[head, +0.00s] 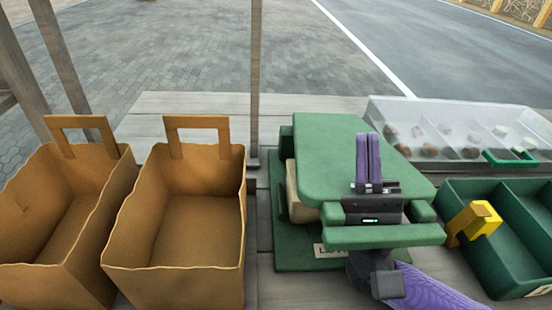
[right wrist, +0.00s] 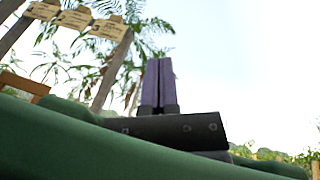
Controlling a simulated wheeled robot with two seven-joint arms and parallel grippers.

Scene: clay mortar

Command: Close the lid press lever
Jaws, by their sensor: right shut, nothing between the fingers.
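The green lid press (head: 345,155) stands right of centre in the head view, with a broad flat lid and a green crossbar (head: 385,237) at its near end, which looks like the lever handle. A pale tan block (head: 299,198) shows under the lid at the left. My right gripper (head: 368,148) is shut and empty, its purple fingers together over the near part of the lid. Its body sits among the green bars of the lever; contact is hard to tell. In the right wrist view the shut fingers (right wrist: 158,82) rise behind a green surface (right wrist: 90,150) filling the bottom. My left gripper is out of view.
Two open brown bags (head: 190,215) stand left of the press. A green divided tray (head: 525,215) with a yellow object (head: 474,222) is close on the right. A clear-lidded case (head: 450,125) lies behind it. A thin post (head: 255,80) rises behind the press.

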